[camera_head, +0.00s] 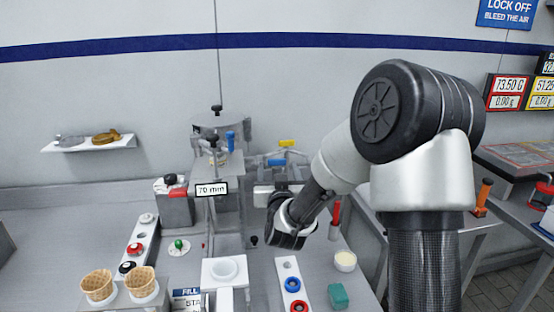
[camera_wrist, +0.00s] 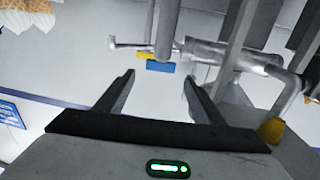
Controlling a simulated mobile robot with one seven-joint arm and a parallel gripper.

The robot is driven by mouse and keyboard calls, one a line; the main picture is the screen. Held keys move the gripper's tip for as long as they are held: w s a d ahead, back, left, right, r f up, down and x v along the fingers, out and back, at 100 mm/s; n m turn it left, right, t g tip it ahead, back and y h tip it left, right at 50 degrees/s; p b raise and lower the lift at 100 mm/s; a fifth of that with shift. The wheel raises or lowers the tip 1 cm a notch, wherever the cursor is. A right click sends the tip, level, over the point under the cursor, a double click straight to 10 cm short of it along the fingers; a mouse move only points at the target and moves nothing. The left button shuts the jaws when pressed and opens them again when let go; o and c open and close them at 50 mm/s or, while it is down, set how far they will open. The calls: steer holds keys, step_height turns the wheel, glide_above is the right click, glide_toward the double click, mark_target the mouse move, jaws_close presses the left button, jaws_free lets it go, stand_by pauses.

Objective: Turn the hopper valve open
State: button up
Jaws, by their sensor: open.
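The metal hopper assembly (camera_head: 218,128) stands at the back centre of the bench, with a blue handle (camera_head: 231,140) on its side. To its right are a yellow handle (camera_head: 288,143) and another blue handle (camera_head: 277,162) on metal pipework. I cannot tell for sure which handle is the hopper valve. In the wrist view a yellow piece (camera_wrist: 145,55) and a blue piece (camera_wrist: 160,67) show beyond my fingertips. My gripper (camera_wrist: 159,76) is open, with nothing between its fingers. In the head view my wrist is right of the hopper stand, and the fingers are hidden.
A "70 mm" sign (camera_head: 212,189) stands before the hopper. Two cones (camera_head: 98,285) are at front left, and a white cup holder (camera_head: 224,270) at front centre. A button strip (camera_head: 293,285), a teal block (camera_head: 338,295) and a small tub (camera_head: 345,261) lie right of it.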

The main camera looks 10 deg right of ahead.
mark_target(277, 160)
steer(key=w, duration=0.7)
steer(key=shift+d, duration=0.4)
steer(key=shift+s, duration=0.1)
